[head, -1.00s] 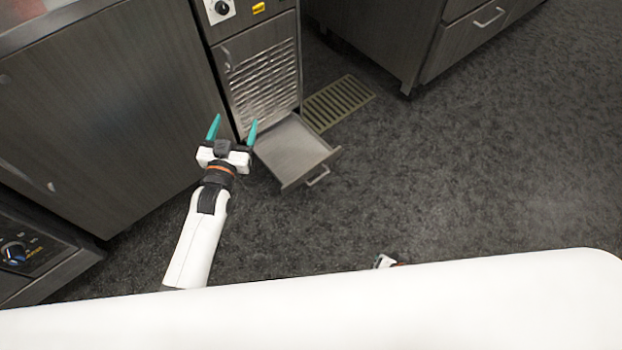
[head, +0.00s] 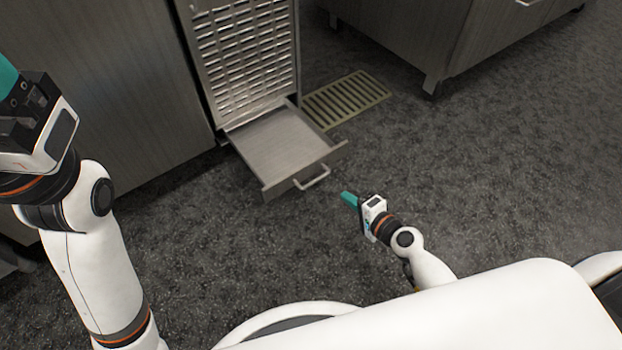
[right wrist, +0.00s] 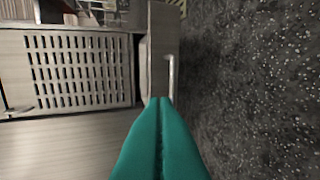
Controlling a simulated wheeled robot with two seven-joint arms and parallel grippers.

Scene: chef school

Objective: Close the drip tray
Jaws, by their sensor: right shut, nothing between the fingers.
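The drip tray (head: 284,147) is a flat metal drawer at the foot of a louvred steel unit. It is pulled out over the floor, its front with a bar handle (head: 313,178) facing me. In the right wrist view the tray's front panel (right wrist: 158,50) and handle (right wrist: 171,75) are just beyond the fingertips. My right gripper (head: 348,197) is shut and empty, to the right of and a little nearer than the handle, with a gap in the head view. Its teal fingers (right wrist: 159,105) are pressed together. My left gripper (head: 8,75) is at the left edge, its fingertips cut off.
The louvred unit (head: 247,50) stands behind the tray, with a steel cabinet (head: 120,90) to its left. A floor drain grate (head: 345,100) lies right of the tray. Another steel counter (head: 405,40) is at upper right. The dark floor (head: 500,150) on the right is clear.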

